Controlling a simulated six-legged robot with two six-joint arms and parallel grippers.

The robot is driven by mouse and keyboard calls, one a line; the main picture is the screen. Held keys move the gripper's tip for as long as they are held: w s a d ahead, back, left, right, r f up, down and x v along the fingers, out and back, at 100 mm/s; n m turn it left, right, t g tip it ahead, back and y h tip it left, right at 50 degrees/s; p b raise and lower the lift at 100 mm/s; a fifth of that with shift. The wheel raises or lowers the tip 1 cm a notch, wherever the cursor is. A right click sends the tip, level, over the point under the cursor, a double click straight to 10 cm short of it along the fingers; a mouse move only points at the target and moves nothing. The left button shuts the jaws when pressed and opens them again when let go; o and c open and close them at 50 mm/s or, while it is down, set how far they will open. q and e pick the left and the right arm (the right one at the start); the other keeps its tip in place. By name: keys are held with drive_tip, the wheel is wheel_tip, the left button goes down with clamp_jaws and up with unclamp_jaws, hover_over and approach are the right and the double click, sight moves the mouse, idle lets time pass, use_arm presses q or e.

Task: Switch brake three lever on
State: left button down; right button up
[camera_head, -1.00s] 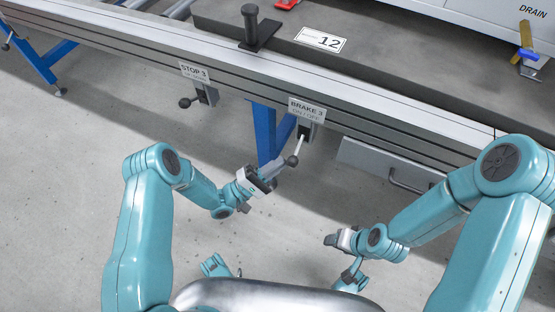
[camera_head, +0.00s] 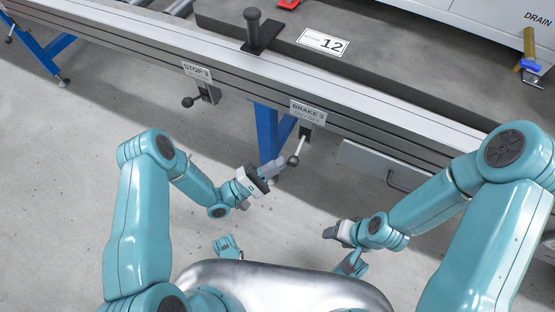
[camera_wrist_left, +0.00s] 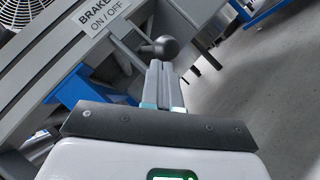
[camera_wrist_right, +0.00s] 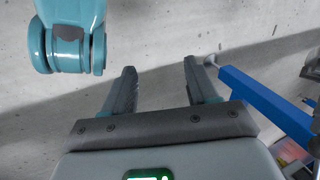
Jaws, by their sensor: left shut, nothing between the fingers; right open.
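The brake three lever (camera_head: 300,147) hangs from the rail under the BRAKE 3 ON/OFF label (camera_head: 308,111). It has a thin light rod and a dark ball knob at its lower end. My left gripper (camera_head: 280,162) is shut and empty, its fingertips just left of the knob. In the left wrist view the dark knob (camera_wrist_left: 165,47) shows just beyond the closed fingertips (camera_wrist_left: 157,65). I cannot tell whether they touch. My right gripper (camera_head: 328,232) is open and empty, low over the floor; its spread fingers (camera_wrist_right: 158,75) show in the right wrist view.
The STOP 3 lever (camera_head: 188,101) is on the same rail, to the left. A blue table leg (camera_head: 267,135) stands behind the brake lever. The floor below is clear.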

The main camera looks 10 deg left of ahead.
use_arm(q)
wheel_tip(320, 180, up, 8)
drive_tip(key=s+n+g+y+p, duration=0.1)
drive_tip(key=n+y+p, duration=0.3)
drive_tip(key=p, duration=0.7)
drive_tip(key=shift+s+n+g+y, duration=0.25)
drive_tip(key=shift+n+g+y, duration=0.15)
drive_tip(key=shift+g+y, duration=0.25)
use_arm(e)
wheel_tip(320, 180, up, 11)
drive_tip(key=s+a+g, duration=0.1)
drive_tip(key=shift+s+a+n, duration=0.2)
drive_tip(key=shift+n, duration=0.1)
use_arm(q)
drive_tip(key=shift+a+f, duration=0.15)
drive_tip(key=shift+a, duration=0.05)
use_arm(e)
drive_tip(key=shift+a, duration=0.1)
